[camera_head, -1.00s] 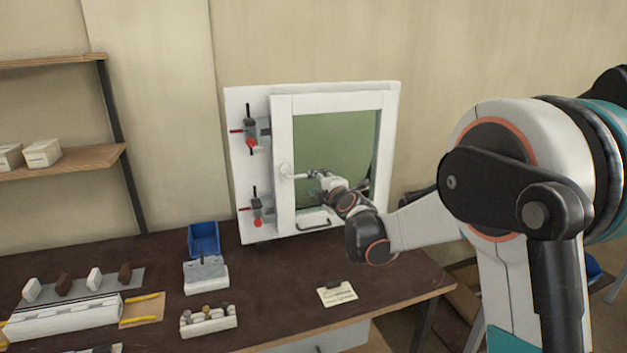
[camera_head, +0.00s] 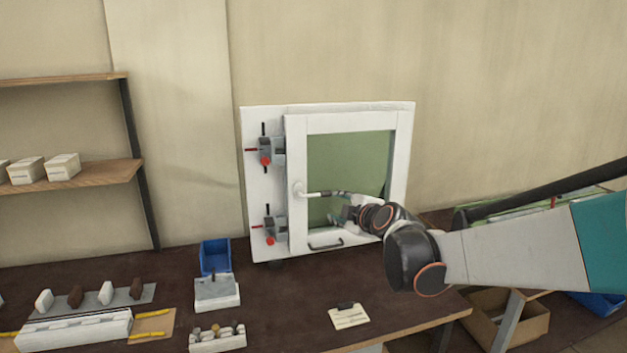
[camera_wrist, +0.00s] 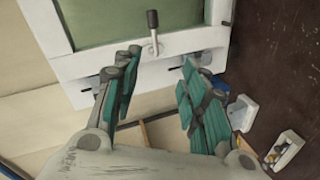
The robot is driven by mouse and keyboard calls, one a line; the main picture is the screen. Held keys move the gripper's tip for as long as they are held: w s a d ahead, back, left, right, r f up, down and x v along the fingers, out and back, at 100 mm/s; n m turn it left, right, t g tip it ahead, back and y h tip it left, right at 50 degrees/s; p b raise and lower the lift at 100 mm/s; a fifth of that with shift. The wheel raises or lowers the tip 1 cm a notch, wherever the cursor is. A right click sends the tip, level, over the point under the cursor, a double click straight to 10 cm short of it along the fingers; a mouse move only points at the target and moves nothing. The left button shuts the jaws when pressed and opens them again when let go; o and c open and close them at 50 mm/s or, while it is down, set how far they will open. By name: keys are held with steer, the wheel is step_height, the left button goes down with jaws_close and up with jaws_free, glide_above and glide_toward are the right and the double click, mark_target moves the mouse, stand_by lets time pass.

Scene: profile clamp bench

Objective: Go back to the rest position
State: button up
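A white framed window (camera_head: 402,165) with a green pane (camera_head: 345,160) stands upright at the back of the bench. Its lever handle (camera_head: 312,193) points right across the pane; in the wrist view the lever (camera_wrist: 152,22) has a dark grip. My gripper (camera_head: 345,214) is in front of the window's lower part, below and right of the handle. In the wrist view its teal-padded fingers (camera_wrist: 160,65) are wide apart and empty, with the handle beyond them and apart from them.
Two clamps with red tips, an upper one (camera_head: 268,151) and a lower one (camera_head: 272,229), sit left of the frame. A blue bin (camera_head: 215,256), a grey-topped block (camera_head: 217,290) and a card (camera_head: 349,316) are on the bench. Shelves (camera_head: 85,172) stand at the left.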

steer(key=s+d+f+m+g+h, duration=0.1)
steer(key=s+m, duration=0.5)
steer(key=s, duration=0.7)
steer(key=s+d+f+m+g+h, duration=0.2)
steer(key=s+d+f+m, duration=0.3)
steer(key=s, duration=0.8)
steer(key=s+d+f+m+g+h+b, duration=0.1)
steer(key=s+d+f+m+g, duration=0.2)
steer(key=s, duration=1)
steer(key=d+f+m, duration=0.1)
steer(key=d+m, duration=0.1)
steer(key=m, duration=0.1)
steer(key=shift+d+m+g+h, duration=0.4)
steer(key=shift+f, duration=0.1)
